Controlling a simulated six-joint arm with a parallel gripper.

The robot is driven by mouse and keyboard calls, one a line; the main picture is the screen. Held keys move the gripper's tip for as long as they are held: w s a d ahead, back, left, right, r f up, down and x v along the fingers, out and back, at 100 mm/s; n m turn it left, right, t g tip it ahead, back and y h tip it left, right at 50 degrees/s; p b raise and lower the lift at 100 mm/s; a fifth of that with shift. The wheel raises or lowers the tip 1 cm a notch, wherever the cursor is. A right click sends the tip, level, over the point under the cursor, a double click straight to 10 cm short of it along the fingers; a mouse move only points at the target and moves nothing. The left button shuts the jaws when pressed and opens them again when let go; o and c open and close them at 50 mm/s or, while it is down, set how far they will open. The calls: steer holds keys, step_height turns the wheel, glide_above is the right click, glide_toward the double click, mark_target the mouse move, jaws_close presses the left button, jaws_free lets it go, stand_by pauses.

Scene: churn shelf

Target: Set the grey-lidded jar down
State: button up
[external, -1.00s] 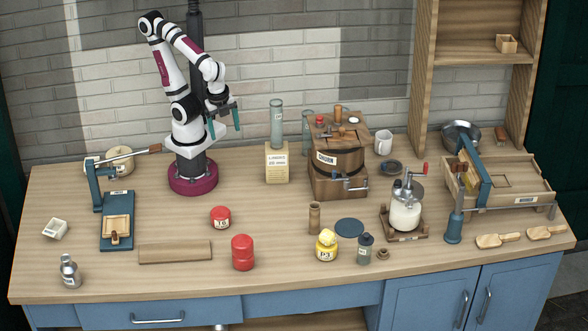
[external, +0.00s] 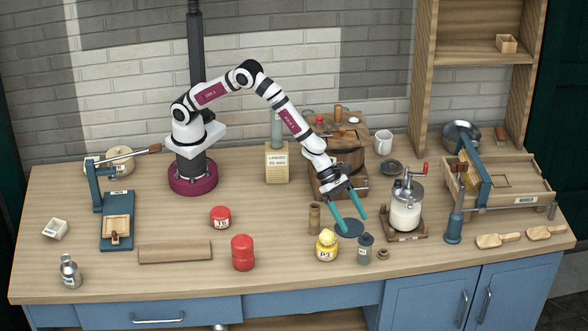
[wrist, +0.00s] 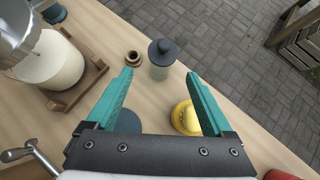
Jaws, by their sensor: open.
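The grey-lidded jar (external: 365,250) stands upright near the front edge of the bench, right of the yellow jar. It is a small greenish-grey jar with a dark lid and knob, and it also shows in the wrist view (wrist: 159,68), between and beyond the fingertips. My gripper (external: 353,222) is open and empty, pointing down above the dark blue disc behind the jar. Its teal fingers also show in the wrist view (wrist: 159,74) with a wide gap between them. The fingers appear apart from the jar.
The yellow jar (external: 326,246) stands close to the left. The dark blue disc (external: 348,235) lies flat on the bench. The glass churn (external: 405,214) and wooden churn (external: 325,180) stand behind. Bench front-left of the yellow jar is clear.

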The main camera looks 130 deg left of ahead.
mark_target(362, 236)
steer(key=x, duration=0.8)
steer(key=shift+w+d+f, duration=0.15)
steer(key=shift+w+f, duration=0.1)
steer(key=shift+w, duration=0.05)
jaws_close()
steer(key=shift+r, duration=0.1)
